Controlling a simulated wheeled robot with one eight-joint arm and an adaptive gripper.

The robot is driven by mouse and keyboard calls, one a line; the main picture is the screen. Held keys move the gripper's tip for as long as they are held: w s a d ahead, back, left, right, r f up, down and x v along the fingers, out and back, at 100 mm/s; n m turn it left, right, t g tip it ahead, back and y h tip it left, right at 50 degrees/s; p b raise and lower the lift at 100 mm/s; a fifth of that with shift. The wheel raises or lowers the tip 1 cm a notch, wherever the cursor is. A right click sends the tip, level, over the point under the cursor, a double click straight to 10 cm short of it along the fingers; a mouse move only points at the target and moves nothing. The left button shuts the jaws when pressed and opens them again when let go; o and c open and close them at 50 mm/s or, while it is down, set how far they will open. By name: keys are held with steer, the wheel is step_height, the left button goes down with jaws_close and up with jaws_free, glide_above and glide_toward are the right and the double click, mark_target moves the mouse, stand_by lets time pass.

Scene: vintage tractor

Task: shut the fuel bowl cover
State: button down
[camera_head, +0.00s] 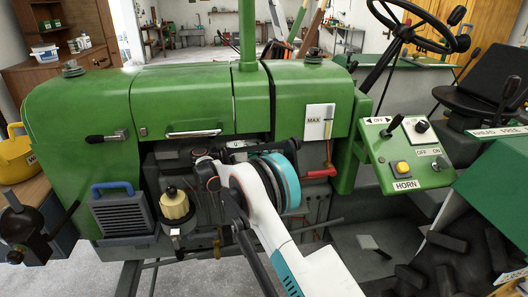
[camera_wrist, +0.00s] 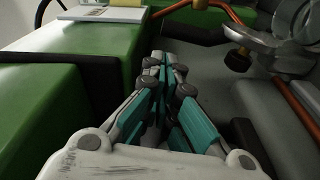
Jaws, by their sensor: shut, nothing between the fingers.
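In the wrist view my gripper (camera_wrist: 165,62) is shut and empty, its fingertips together beside a green panel. In the head view a cream cylinder with a dark top (camera_head: 174,204) sits above a small grey cup on the engine side, left of my arm. I cannot tell whether a cover there is open. My arm hides the gripper in this view.
The green tractor hood (camera_head: 190,95) stands above the engine. A grey finned box (camera_head: 122,213) with a blue handle is at left. The control panel (camera_head: 408,155) with switches is at right. A copper pipe (camera_wrist: 222,12) crosses the top of the wrist view.

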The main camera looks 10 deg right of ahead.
steer(key=d, duration=0.2)
steer(key=d+b, duration=0.1)
steer(key=d, duration=0.2)
steer(key=shift+w+d, duration=0.35)
steer(key=shift+w, duration=0.05)
steer(key=shift+d, duration=0.1)
